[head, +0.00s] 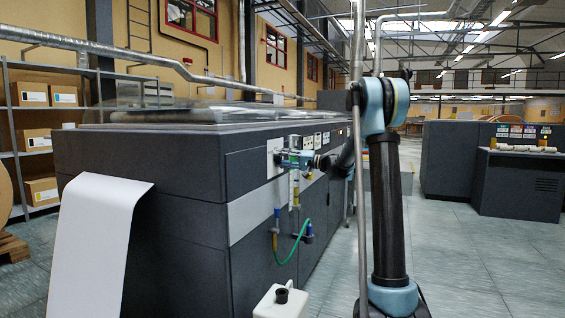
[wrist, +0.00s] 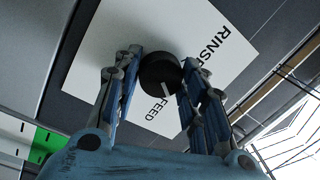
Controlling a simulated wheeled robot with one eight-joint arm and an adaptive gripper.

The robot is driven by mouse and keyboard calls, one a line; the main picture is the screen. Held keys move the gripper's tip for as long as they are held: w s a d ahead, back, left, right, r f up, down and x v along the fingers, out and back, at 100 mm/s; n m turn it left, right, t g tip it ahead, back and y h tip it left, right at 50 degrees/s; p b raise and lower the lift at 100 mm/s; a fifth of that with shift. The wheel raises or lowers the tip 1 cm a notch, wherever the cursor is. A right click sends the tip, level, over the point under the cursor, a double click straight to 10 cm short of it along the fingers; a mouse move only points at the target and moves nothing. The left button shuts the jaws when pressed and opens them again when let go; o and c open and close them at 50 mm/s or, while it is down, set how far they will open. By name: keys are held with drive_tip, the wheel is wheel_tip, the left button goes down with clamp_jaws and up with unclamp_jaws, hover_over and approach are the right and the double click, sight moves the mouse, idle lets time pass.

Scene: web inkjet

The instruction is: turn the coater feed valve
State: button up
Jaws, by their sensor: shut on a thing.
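The coater feed valve is a round black knob (wrist: 158,72) on a white plate (wrist: 100,50), shown in the wrist view. The plate's lettering reads "RINS…", partly cut off by my finger, and "FEED". A short pale mark shows at the knob's lower right side, close to the right finger. My gripper (wrist: 160,62) has one finger on each side of the knob and is shut on it. In the head view my gripper (head: 291,158) is at the white plate (head: 272,158) on the dark machine's side; the knob is hidden there.
The dark machine (head: 140,160) fills the left of the head view, with a white paper sheet (head: 95,240) hanging from its end. A green hose (head: 290,255) loops below the valve. A white container (head: 283,302) stands in front. Open floor (head: 470,250) lies to the right.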

drive_tip(key=m, duration=0.5)
drive_tip(key=shift+w+t, duration=0.1)
drive_tip(key=shift+t, duration=0.2)
drive_tip(key=shift+d+f+m, duration=0.1)
drive_tip(key=shift+m, duration=0.3)
drive_tip(key=o, duration=1.1)
drive_tip(key=shift+c, duration=0.2)
drive_tip(key=v, duration=1.2)
drive_tip(key=shift+f, duration=0.15)
